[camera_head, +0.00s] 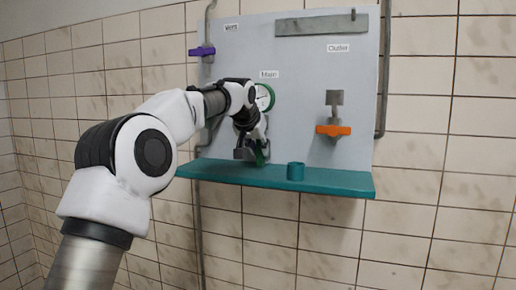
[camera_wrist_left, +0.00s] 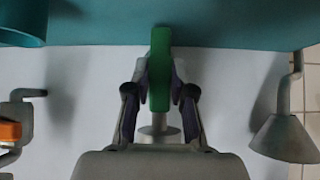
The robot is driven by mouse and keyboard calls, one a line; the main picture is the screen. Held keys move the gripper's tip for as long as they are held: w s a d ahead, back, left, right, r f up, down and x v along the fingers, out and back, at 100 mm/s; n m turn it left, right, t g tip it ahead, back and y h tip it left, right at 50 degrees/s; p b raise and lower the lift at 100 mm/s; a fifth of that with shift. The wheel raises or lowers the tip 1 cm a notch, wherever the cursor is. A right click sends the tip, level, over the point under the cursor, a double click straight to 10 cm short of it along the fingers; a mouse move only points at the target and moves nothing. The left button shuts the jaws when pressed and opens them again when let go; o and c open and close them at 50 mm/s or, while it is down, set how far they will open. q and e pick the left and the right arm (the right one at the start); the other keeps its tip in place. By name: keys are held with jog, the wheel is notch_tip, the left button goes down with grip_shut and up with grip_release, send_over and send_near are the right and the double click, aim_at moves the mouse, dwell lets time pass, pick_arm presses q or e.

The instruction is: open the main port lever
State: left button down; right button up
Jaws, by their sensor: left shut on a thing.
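The green main lever (camera_head: 261,155) is below the "Main" label (camera_head: 269,74) and points down toward the teal shelf. In the left wrist view the green lever (camera_wrist_left: 160,65) stands between the two fingers, on a pale round stem (camera_wrist_left: 159,132). My left gripper (camera_head: 251,150) is shut on the lever, and it also shows in the wrist view (camera_wrist_left: 160,88) with a finger on each side. In the head view my wrist and gripper hide the main valve's body and part of the lever. My right gripper is in no view.
An orange outlet lever (camera_head: 333,130) is to the right and a purple lever (camera_head: 202,51) at upper left. A green-rimmed gauge (camera_head: 264,97) is just above my gripper. A teal cup (camera_head: 295,171) stands on the teal shelf (camera_head: 335,184). A grey cone (camera_wrist_left: 284,137) is beside the gripper.

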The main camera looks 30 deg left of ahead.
pick_arm(q)
jog(key=shift+f, duration=0.35)
jog(key=c, duration=1)
grip_release()
jog(key=shift+r, duration=0.15)
jog(key=v, duration=1.1)
jog(key=shift+s+r, duration=0.2)
jog(key=shift+r, duration=0.15)
jog(key=shift+s+d, duration=0.1)
jog(key=shift+d, duration=0.05)
